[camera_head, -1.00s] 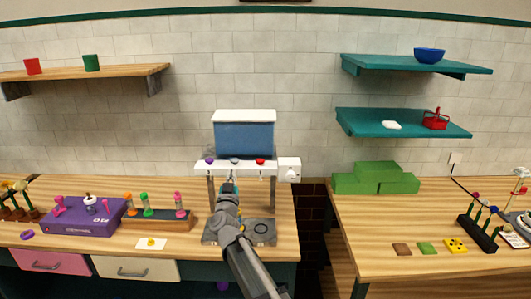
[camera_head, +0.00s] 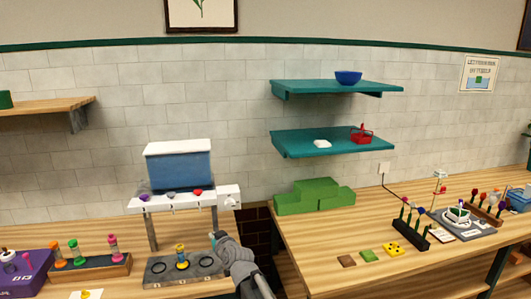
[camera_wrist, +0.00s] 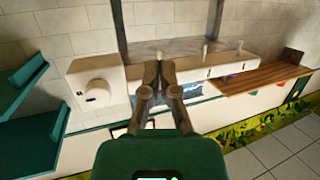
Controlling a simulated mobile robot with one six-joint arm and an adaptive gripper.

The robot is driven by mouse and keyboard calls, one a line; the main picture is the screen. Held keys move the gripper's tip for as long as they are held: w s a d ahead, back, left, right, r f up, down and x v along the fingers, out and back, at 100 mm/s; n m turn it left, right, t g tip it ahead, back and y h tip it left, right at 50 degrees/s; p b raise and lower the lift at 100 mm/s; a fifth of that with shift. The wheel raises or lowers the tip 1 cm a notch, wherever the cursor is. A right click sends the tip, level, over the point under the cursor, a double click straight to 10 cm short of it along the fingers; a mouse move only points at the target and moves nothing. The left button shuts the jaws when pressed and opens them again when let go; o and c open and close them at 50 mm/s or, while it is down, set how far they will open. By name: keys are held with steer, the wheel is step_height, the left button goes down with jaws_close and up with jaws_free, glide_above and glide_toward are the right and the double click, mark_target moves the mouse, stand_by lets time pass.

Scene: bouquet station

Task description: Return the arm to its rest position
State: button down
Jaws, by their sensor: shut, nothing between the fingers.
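My gripper (camera_wrist: 158,62) is shut and empty in the wrist view, its fingertips together in front of the white dispenser bar. In the head view my gripper (camera_head: 213,236) is at the right end of the grey base plate (camera_head: 208,266), low and beside the dispenser stand. The dispenser has a blue tank (camera_head: 180,169) with a white lid and a white bar (camera_head: 170,202) with purple, grey and red knobs. A yellow-topped item (camera_head: 181,256) stands upright in the middle ring of the plate, apart from my gripper.
An orange, green and pink bottle rack (camera_head: 90,266) stands left of the plate. A gap separates the counters. Teal shelves (camera_head: 335,88) hang above.

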steer(key=s+d+f+m+g+h, duration=0.15)
steer(key=s+d+f+g, duration=0.3)
steer(key=d, duration=0.55)
steer(key=s+d+f+m+g+h, duration=0.1)
steer(key=s+d+f+g+h, duration=0.25)
steer(key=d+f, duration=0.45)
steer(key=s+d+f+m+g+h, duration=0.1)
steer(key=s+d+m+g+h, duration=0.2)
steer(key=s+d, duration=1)
steer(key=d+m+g, duration=0.1)
steer(key=d, duration=0.2)
steer(key=shift+s+d+f+g, duration=0.15)
steer(key=shift+s+f+g, duration=0.2)
steer(key=shift+g, duration=0.05)
steer(key=shift+w, duration=0.1)
